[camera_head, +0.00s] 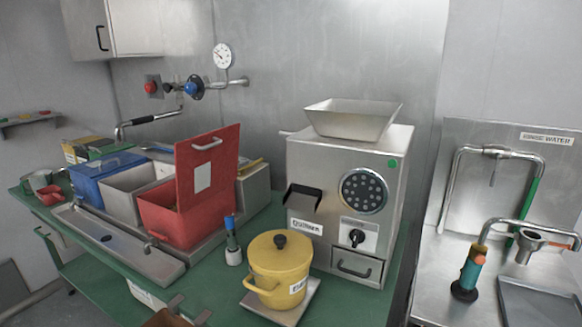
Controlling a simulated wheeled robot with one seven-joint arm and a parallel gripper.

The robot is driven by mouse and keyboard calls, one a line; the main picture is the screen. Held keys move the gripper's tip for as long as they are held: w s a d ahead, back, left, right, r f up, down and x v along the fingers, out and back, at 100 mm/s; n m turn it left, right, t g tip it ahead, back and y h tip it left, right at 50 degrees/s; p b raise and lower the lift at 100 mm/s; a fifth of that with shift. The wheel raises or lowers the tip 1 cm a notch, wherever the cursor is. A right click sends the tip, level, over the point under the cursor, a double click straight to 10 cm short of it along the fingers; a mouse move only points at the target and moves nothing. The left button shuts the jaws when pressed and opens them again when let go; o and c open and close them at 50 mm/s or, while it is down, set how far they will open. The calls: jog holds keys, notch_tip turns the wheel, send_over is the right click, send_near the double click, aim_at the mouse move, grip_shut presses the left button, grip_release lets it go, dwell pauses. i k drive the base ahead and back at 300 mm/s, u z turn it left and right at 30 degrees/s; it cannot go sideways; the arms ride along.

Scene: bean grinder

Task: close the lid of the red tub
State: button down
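The red tub (180,222) stands on the green counter at the left, in a row of bins. Its red lid (223,176) stands upright, open, along the tub's right side. The lid has a metal handle (207,144) near its top edge and a pale label on its face. Something brownish shows just inside the tub, but most of the inside is hidden. My gripper is not in view.
A steel bin (130,190) and a blue bin (92,182) sit left of the tub. A brush in a holder (233,241), a yellow pot (279,270) and the grinder (348,190) stand to the right. A tap (148,120) reaches out behind the bins.

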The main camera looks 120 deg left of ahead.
aim_at(206, 165)
jog(key=u, duration=0.6)
jog(key=i, duration=0.1)
jog(key=u, duration=3.6)
jog(key=i, duration=0.5)
jog(key=z, duration=0.2)
jog(key=k, duration=0.5)
jog(key=u, duration=0.1)
